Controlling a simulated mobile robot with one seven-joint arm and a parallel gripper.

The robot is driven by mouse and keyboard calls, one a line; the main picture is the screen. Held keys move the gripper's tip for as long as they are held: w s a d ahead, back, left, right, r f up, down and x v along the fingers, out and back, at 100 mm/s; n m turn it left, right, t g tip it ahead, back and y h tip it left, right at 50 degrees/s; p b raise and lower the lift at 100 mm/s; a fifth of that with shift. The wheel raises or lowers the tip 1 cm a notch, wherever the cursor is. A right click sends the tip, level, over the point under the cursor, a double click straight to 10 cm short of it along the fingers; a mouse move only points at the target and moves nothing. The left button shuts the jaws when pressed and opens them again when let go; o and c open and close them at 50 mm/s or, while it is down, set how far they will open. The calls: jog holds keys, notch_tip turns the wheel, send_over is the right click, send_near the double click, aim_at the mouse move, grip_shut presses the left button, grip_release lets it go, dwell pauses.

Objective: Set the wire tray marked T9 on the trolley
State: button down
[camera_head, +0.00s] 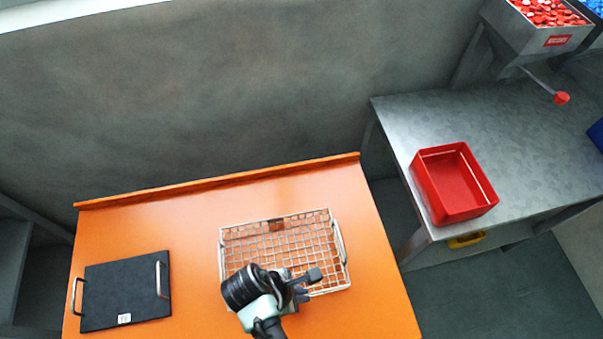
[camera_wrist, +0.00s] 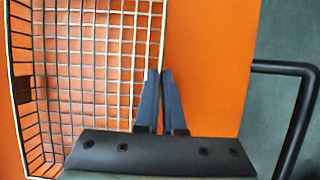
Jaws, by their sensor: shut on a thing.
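The wire tray (camera_head: 285,240) is a pale open mesh basket over the orange top. It also shows in the wrist view (camera_wrist: 100,60). A small brown tag (camera_head: 277,225) is on its far wall; I cannot read any mark on it. My gripper (camera_head: 303,292) is at the tray's near side. In the wrist view my gripper (camera_wrist: 161,75) has its two fingers close together on the tray's rim. I cannot tell whether the tray rests on the orange top or hangs just above it. The orange top (camera_head: 385,290) appears to be the trolley, with a black bar handle (camera_wrist: 300,110) beside it.
A black flat tray (camera_head: 125,285) with two handles and a white label lies at the orange top's left. A grey metal bench (camera_head: 400,125) at the right holds a red bin (camera_head: 480,212). A hopper of red pieces (camera_head: 545,12) stands behind. Orange space between the trays is clear.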

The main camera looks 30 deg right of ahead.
jog(key=shift+f, duration=0.15)
jog(key=c, duration=1)
grip_release()
